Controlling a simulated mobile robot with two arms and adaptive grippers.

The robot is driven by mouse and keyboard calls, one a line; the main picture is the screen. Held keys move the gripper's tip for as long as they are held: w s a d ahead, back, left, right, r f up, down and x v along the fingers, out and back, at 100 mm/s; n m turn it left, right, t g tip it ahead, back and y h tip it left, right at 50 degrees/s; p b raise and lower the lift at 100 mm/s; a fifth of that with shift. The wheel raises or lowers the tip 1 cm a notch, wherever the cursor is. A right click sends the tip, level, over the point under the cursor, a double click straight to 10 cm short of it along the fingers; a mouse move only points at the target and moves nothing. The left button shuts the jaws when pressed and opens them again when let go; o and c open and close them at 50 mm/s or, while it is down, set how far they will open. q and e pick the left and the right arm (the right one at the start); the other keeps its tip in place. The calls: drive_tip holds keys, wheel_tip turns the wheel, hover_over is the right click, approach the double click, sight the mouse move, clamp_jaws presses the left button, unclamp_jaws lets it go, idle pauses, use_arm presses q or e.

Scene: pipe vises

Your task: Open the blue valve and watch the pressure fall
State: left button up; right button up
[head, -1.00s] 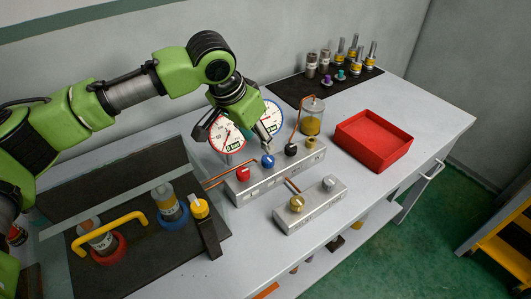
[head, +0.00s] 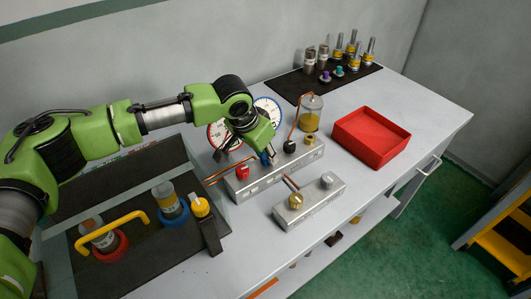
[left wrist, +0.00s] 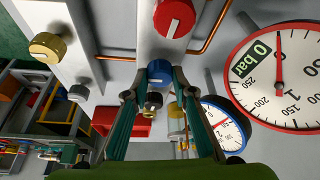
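The blue valve knob (head: 264,158) sits on the grey valve block (head: 290,168). It also shows in the left wrist view (left wrist: 160,72), between my left fingertips. My left gripper (head: 268,157) is down at the knob, with a finger close on each side (left wrist: 160,84). I cannot tell whether the fingers touch it. The red-rimmed gauge (left wrist: 285,80) has a green label reading 0 bar, and its needle points up in the wrist view. The blue-rimmed gauge (left wrist: 224,130) is smaller there, and I cannot read it. My right gripper is not in view.
A red knob (head: 242,171) and a black knob (head: 289,146) flank the blue one on the block. A smaller block (head: 310,203) with brass and grey knobs stands in front. An oil jar (head: 311,115) and red tray (head: 371,138) lie to the right. Copper pipes run close by.

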use_arm(q)
drive_tip(key=c, duration=0.4)
drive_tip(key=shift+o, duration=0.2)
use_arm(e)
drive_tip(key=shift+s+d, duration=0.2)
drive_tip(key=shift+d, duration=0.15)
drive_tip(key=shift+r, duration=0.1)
use_arm(q)
drive_tip(key=shift+p, duration=0.3)
drive_tip(key=shift+s+d+r+n+p, duration=0.1)
drive_tip(key=shift+s+r+n+p, duration=0.05)
drive_tip(key=shift+n+p, duration=0.8)
drive_tip(key=n+y+p, duration=0.1)
drive_tip(key=n+p, duration=0.2)
drive_tip(key=n+t+y+p, duration=0.1)
drive_tip(key=n+p, duration=0.2)
drive_tip(key=shift+d+y, duration=0.2)
drive_tip(key=shift+y, duration=0.2)
drive_tip(key=n+y+p, duration=0.1)
drive_tip(key=n+p, duration=0.1)
drive_tip(key=n, duration=0.1)
drive_tip(key=shift+d+n+p, duration=0.1)
drive_tip(key=shift+n+p, duration=0.25)
drive_tip(key=shift+n+g+y+p, duration=0.3)
drive_tip(key=shift+n+y+p, duration=0.35)
drive_tip(key=shift+n, duration=1.05)
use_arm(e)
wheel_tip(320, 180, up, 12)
use_arm(q)
drive_tip(key=shift+y, duration=0.25)
